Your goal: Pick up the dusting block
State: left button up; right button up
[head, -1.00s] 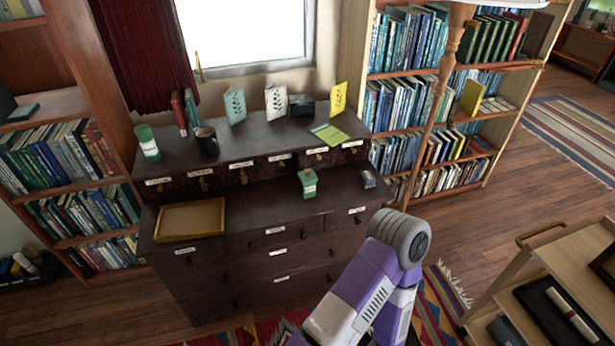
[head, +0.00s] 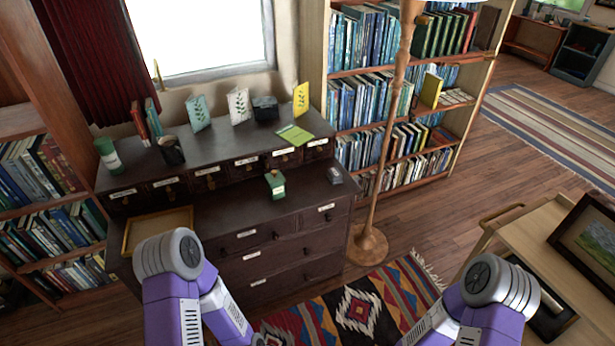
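A small grey block (head: 334,175), which may be the dusting block, lies at the right end of the lower top of the dark wooden dresser (head: 236,212). A dark box (head: 265,108) stands on the raised back shelf of the dresser; I cannot tell its details. My two purple arms show at the bottom of the head view, bent in front of the dresser. Both grippers are out of the picture, so I cannot see whether they hold anything.
A green bottle (head: 275,184) stands left of the grey block, and a wooden tray (head: 150,221) lies at the left. A mug (head: 171,150) and cards line the back shelf. A floor lamp (head: 368,243) stands right of the dresser, and a wooden cart (head: 536,238) at the right.

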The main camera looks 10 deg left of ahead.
aim_at(333, 175)
jog(key=u, duration=0.2)
jog(key=i, duration=0.95)
jog(key=u, duration=0.15)
